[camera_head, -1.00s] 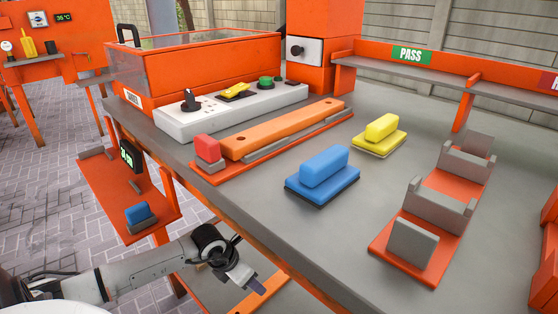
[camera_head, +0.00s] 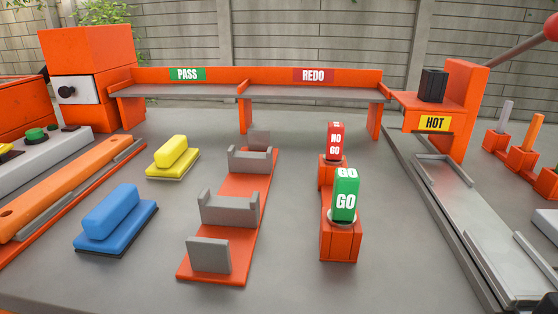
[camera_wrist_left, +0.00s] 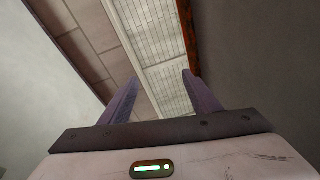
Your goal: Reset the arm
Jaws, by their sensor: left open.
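My left gripper (camera_wrist_left: 162,95) shows in the left wrist view with its two fingers apart and nothing between them. Beyond the fingers that view shows pale paving, a grey surface and an orange edge. Neither of my arms shows in the head view now. My right gripper is in neither current view. No task object other than the arm is named.
The grey worktop (camera_head: 300,290) holds a blue block (camera_head: 112,215), a yellow block (camera_head: 172,155), an orange rack with grey cradles (camera_head: 228,225), and green GO (camera_head: 345,195) and red NO GO (camera_head: 335,142) pieces. A PASS/REDO shelf (camera_head: 215,93) stands behind.

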